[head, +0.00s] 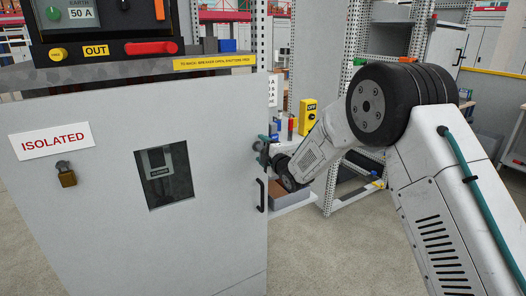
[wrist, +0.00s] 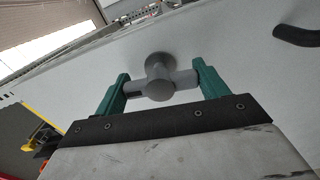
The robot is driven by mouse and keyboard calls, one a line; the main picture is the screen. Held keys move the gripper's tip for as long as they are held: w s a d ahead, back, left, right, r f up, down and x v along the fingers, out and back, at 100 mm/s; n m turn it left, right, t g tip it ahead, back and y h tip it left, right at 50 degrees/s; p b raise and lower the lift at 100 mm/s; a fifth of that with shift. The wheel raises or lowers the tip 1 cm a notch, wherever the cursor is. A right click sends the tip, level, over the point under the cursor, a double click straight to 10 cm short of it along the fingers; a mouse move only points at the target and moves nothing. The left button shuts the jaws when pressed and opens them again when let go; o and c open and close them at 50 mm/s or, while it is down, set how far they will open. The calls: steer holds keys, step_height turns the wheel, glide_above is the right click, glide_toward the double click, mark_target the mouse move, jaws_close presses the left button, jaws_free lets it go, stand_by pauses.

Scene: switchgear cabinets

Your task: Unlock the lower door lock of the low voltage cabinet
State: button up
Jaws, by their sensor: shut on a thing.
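The grey cabinet door (head: 100,220) stands in front of me and looks closed. In the wrist view, a grey lock handle with a round hub and a crossbar (wrist: 160,78) sticks out from the pale door face (wrist: 235,50). My gripper (wrist: 159,84) has its two green fingers at the two ends of the crossbar and is shut on it. In the head view my gripper (head: 263,147) is at the door's right edge, and the lock handle is hidden there. I cannot tell the lock's state.
A black door handle (head: 262,195) is below my gripper; it also shows in the wrist view (wrist: 297,36). A brass padlock (head: 67,176) hangs under an ISOLATED sign (head: 51,142). Metal shelving (head: 345,90) and a yellow box (head: 308,115) stand behind my arm.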

steer(key=shift+d+n, duration=0.1)
steer(key=shift+n, duration=0.4)
steer(key=o, duration=1)
steer(key=shift+v, duration=3.85)
